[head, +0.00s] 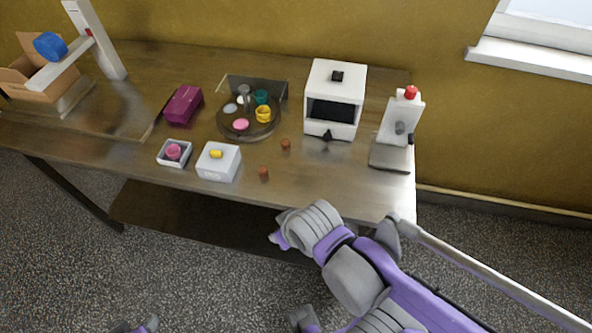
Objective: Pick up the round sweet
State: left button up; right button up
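Two small reddish-brown pieces lie on the wooden table: one near the front edge (264,172) and one farther back (286,144). Both look rounded, but they are too small to tell which is the round sweet. A pink rounded thing (173,151) sits in a small white open tray (163,161) at the front. My purple and grey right arm comes in from the lower right, in front of the table and apart from these pieces. Its fingertips cannot be made out. Of my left arm, only a small bit may show at the bottom edge; its gripper is not in view.
A white box with a yellow knob (217,166) stands left of the brown pieces. Behind are a round tray with cups (239,133), a white oven-like machine (335,94) and a white dispenser with a red top (401,115). A magenta box (183,104) lies left.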

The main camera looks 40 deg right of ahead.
aim_at(263, 170)
jog(key=i+j+z, duration=0.1)
jog(key=z, duration=1.45)
jog(key=i+j, duration=0.05)
